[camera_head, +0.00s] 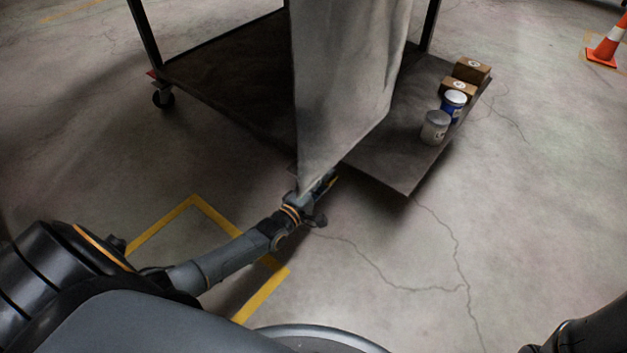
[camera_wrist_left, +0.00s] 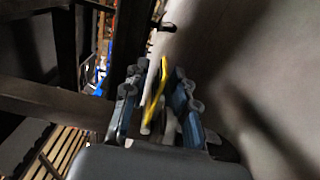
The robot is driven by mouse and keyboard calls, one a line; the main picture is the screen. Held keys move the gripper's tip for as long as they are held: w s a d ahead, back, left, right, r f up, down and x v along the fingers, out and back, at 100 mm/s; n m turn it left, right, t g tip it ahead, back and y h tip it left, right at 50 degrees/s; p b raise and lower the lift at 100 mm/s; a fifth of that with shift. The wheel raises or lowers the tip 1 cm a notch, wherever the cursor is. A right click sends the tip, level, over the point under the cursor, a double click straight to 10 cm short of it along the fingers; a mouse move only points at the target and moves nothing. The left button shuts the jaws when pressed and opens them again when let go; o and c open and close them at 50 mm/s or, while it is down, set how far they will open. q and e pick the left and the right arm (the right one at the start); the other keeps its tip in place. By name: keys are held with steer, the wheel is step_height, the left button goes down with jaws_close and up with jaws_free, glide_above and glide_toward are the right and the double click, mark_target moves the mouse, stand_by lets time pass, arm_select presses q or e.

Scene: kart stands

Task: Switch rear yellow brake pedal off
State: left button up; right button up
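The yellow brake pedal (camera_wrist_left: 158,88) shows in the left wrist view as a thin, bent yellow bar. It stands between the two fingers of my left gripper (camera_wrist_left: 159,76), with a gap on each side. The fingers are apart. The pedal's position cannot be told clearly there. My right gripper is outside the view; only part of my right arm shows at the lower right.
The grey panel (camera_head: 345,80) stands upright on the cart, close above my left gripper. Two cans (camera_head: 435,126) and two small boxes (camera_head: 471,70) stand on the deck's right side. A traffic cone (camera_head: 607,46) is at the far right. The floor at the right is clear.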

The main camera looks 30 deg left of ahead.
arm_select(q)
steer(key=s+a, duration=0.1)
steer(key=s, duration=0.9)
steer(key=shift+s+a, duration=0.3)
steer(key=shift+s, duration=0.1)
